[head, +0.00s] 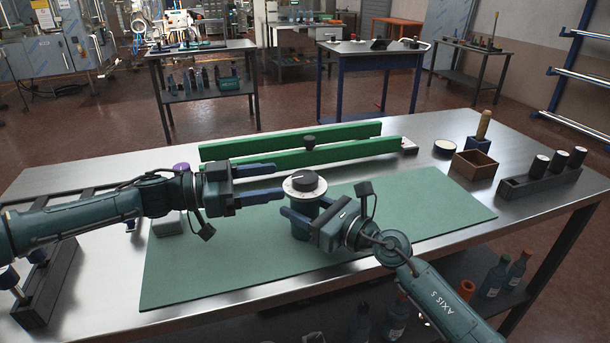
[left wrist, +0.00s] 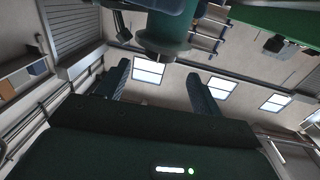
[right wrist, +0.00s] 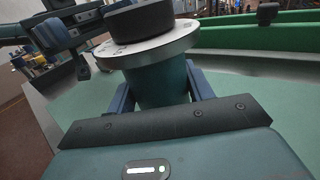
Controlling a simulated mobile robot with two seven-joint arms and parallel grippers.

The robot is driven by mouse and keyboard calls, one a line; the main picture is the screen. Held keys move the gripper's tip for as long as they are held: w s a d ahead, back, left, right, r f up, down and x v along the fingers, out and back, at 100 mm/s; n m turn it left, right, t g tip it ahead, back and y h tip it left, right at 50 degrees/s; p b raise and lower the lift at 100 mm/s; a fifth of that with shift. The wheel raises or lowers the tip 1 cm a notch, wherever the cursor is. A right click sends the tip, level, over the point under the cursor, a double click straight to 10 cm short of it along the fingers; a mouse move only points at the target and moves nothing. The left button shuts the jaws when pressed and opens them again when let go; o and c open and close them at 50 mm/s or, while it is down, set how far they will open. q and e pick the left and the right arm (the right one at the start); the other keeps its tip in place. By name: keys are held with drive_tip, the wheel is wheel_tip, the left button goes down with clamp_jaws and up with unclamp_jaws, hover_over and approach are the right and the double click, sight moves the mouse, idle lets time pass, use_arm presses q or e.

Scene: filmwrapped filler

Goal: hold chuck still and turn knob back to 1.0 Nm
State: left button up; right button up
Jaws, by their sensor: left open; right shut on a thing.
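The chuck (head: 300,230) is an upright teal cylinder on the green mat. On top are a pale dial ring (head: 290,189) and a black knob (head: 305,180). My right gripper (head: 303,217) is shut on the chuck body from the right front. In the right wrist view, its fingers flank the body (right wrist: 158,87), below the dial and knob (right wrist: 141,19). My left gripper (head: 280,180) is open at the knob's left, its fingers level with the dial and knob. No contact with the knob is clear. The dial's markings are too small to read.
Two green rails (head: 300,146) lie behind the chuck, with a dark knob (head: 310,141) by them. A wooden box (head: 474,166), a white-topped dish (head: 445,147) and a dark holder with several cylinders (head: 541,181) stand right. The mat's (head: 420,195) right part is clear.

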sight(305, 176)
use_arm(q)
drive_tip(key=x, duration=0.7)
drive_tip(key=shift+d, duration=0.3)
drive_tip(key=shift+c, duration=0.3)
drive_tip(key=c, duration=0.9)
